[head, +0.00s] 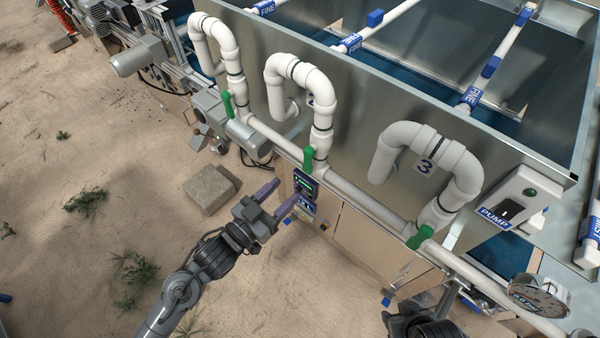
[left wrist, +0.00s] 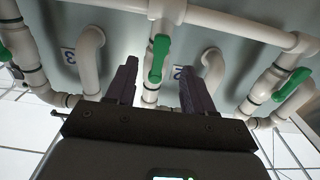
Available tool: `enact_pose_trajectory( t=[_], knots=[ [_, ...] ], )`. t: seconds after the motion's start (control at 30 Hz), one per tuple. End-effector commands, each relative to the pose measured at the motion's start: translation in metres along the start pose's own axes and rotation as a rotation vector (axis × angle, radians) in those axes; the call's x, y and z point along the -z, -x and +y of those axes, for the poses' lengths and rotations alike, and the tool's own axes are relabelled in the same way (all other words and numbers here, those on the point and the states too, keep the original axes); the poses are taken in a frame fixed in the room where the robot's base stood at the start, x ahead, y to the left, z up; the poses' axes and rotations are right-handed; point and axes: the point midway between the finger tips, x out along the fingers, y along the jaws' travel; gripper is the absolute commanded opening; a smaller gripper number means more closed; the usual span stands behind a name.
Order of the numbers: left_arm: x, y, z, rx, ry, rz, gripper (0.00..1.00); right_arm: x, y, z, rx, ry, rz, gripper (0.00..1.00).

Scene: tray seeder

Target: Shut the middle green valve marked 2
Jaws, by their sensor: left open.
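The middle green valve handle (head: 308,160) sits at the foot of the middle white pipe loop (head: 322,115), and its length runs along that pipe. It also shows in the left wrist view (left wrist: 158,58), seen between my two fingers and beyond them. The label marked 2 (left wrist: 180,72) is upside down there, partly covered by a finger. My left gripper (head: 287,190) is open and empty, just below and left of the handle, apart from it. My right gripper (head: 425,318) is at the bottom edge of the head view, partly cut off.
Another green handle (head: 227,103) is on the left pipe, and one (head: 420,238) is on the right pipe by label 3 (head: 425,167). A small display box (head: 305,184) is behind my left fingertips. A gauge (head: 538,296) is lower right. A stone block (head: 210,189) lies on sand.

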Motion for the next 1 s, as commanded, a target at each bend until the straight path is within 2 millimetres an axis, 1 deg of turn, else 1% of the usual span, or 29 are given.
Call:
enact_pose_trajectory(
  t=[0.03, 0.2, 0.3, 0.43, 0.63, 0.9, 0.93, 1.0],
  knots=[
    [0.0, -0.01, 0.0, 0.0, 0.001, 0.003, 0.53, 0.0, -0.002, -0.001, 0.003, -0.001, 0.001, 0.43],
    [-0.001, -0.038, 0.0, 0.0, 0.001, 0.001, 0.53, 0.001, -0.004, -0.004, 0.01, -0.004, 0.005, 0.43],
    [0.0, -0.052, 0.001, -0.001, 0.0, 0.001, 0.53, 0.001, -0.005, -0.004, 0.01, -0.006, 0.006, 0.43],
    [0.0, -0.065, 0.0, 0.0, 0.001, 0.002, 0.53, 0.0, -0.007, -0.004, 0.011, -0.007, 0.006, 0.43],
    [0.0, -0.075, 0.001, 0.0, 0.001, 0.0, 0.53, 0.001, -0.007, -0.005, 0.013, -0.009, 0.008, 0.43],
    [0.0, -0.076, 0.0, 0.0, 0.001, -0.001, 0.53, 0.001, -0.007, -0.005, 0.013, -0.009, 0.008, 0.43],
    [0.0, -0.076, 0.0, 0.0, 0.001, -0.001, 0.51, 0.001, -0.007, -0.005, 0.013, -0.009, 0.008, 0.43],
    [0.0, -0.076, 0.0, 0.0, 0.001, -0.001, 0.41, 0.001, -0.007, -0.005, 0.013, -0.009, 0.008, 0.43]
  ],
)
